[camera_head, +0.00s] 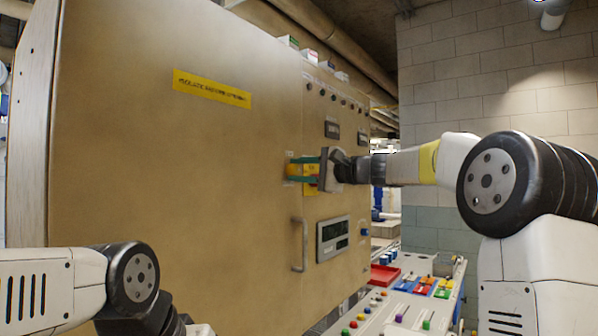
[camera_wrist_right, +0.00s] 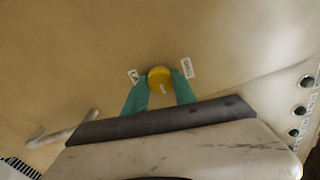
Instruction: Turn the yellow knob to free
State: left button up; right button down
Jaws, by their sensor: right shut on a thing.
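The yellow knob (camera_wrist_right: 159,74) sits on the face of a large tan cabinet (camera_head: 170,150). In the right wrist view it is round, with a pale mark on its lower part. My right gripper (camera_head: 294,170) reaches the cabinet from the right, and its green fingers are shut on the knob, one on each side. In the head view the fingers partly hide the knob. Two small white labels, one left (camera_wrist_right: 132,76) and one right (camera_wrist_right: 187,68), flank the knob; their words are too small to read surely. My left arm shows at lower left, but its gripper is out of view.
A bar handle (camera_head: 299,245) and a dark display (camera_head: 333,238) are below the knob on the cabinet. A yellow sign (camera_head: 212,89) is at upper left. A console with coloured buttons (camera_head: 405,312) stands at lower right. A block wall (camera_head: 490,90) is behind.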

dwell(0.5)
jog(key=c, duration=1)
grip_release()
jog(key=shift+d, duration=0.1)
jog(key=v, duration=0.7)
jog(key=shift+s+d+f, duration=0.1)
jog(key=shift+s+d, duration=0.1)
jog(key=shift+d, duration=0.05)
jog(key=s+a+f+n+g+h, duration=0.2)
jog(key=s+f+n+g+h, duration=0.3)
jog(key=s+f, duration=1.05)
jog(key=s+d+f+n+h, duration=0.1)
jog(key=s+d+f+h, duration=0.1)
jog(key=s+f, duration=0.3)
jog(key=s+d+f+n+h, duration=0.2)
jog(key=s+d+f+h, duration=0.1)
jog(key=s+d+f, duration=0.1)
jog(key=s+d+f+n+h, duration=0.1)
jog(key=s+d+f+h, duration=0.1)
jog(key=s+d+f, duration=0.2)
jog(key=shift+s+f+t+h, duration=0.15)
jog(key=shift+s+f, duration=0.65)
jog(key=shift+f, duration=0.15)
jog(key=shift+s+f+t+h, duration=0.15)
jog(key=shift+s+f, duration=0.65)
jog(key=shift+f, duration=0.2)
